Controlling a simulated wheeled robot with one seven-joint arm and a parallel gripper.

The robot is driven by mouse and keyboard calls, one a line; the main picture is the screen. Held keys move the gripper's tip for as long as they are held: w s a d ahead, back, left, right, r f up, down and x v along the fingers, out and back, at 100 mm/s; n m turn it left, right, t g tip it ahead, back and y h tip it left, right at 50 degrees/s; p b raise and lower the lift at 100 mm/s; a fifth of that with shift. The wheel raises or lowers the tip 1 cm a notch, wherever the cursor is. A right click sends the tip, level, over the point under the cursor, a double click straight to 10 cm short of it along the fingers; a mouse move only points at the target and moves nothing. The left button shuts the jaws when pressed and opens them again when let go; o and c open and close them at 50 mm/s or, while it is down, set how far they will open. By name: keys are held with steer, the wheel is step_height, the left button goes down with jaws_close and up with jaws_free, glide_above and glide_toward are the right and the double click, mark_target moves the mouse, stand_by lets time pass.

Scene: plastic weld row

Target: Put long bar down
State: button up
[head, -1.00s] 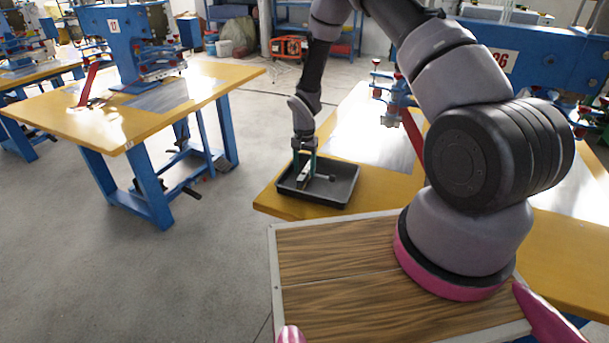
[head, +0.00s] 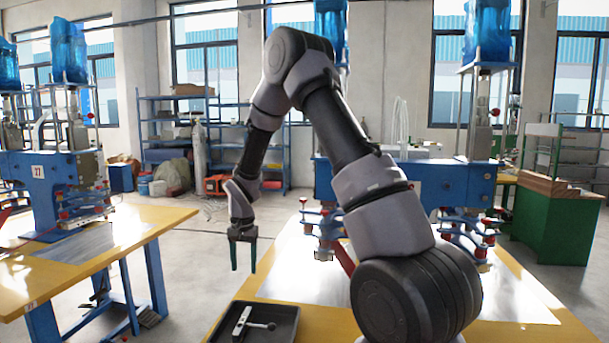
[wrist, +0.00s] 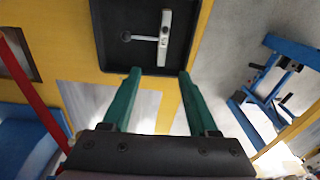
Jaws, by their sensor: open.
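The long bar (head: 242,321) is a light metal bar lying in a black tray (head: 291,312) on the yellow table. In the wrist view the bar (wrist: 165,38) lies in the tray (wrist: 105,50), with a thin rod ending in a dark knob (wrist: 126,36) standing out from its side. My gripper (head: 244,270) hangs above the tray, pointing down, with its green fingers apart. In the wrist view my gripper (wrist: 158,75) is open and empty, and the bar is clear of the fingers.
The yellow table (head: 330,325) carries a blue welding machine (head: 430,180) with red-knobbed clamps to the right of my gripper. Another yellow table (head: 130,225) with a blue machine (head: 55,185) stands at the left. Grey floor lies between the tables.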

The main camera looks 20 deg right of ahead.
steer(key=s+d+r+t, duration=0.1)
steer(key=s+d+r, duration=0.15)
steer(key=r, duration=0.55)
steer(key=s+d+r+t, duration=0.1)
steer(key=s+d+r, duration=0.1)
steer(key=s+r, duration=0.35)
steer(key=s+d+r+t, duration=0.1)
steer(key=d+r, duration=0.1)
steer(key=r, duration=0.7)
steer(key=s+d+r+t+y, duration=0.1)
steer(key=s+r, duration=0.4)
steer(key=s, duration=0.4)
steer(key=s+d+r+n+t, duration=0.1)
steer(key=s+r, duration=0.4)
steer(key=s, duration=0.5)
steer(key=shift+d+r+n+t+y, duration=0.3)
steer(key=shift+t+y, duration=0.1)
steer(key=shift+t, duration=0.2)
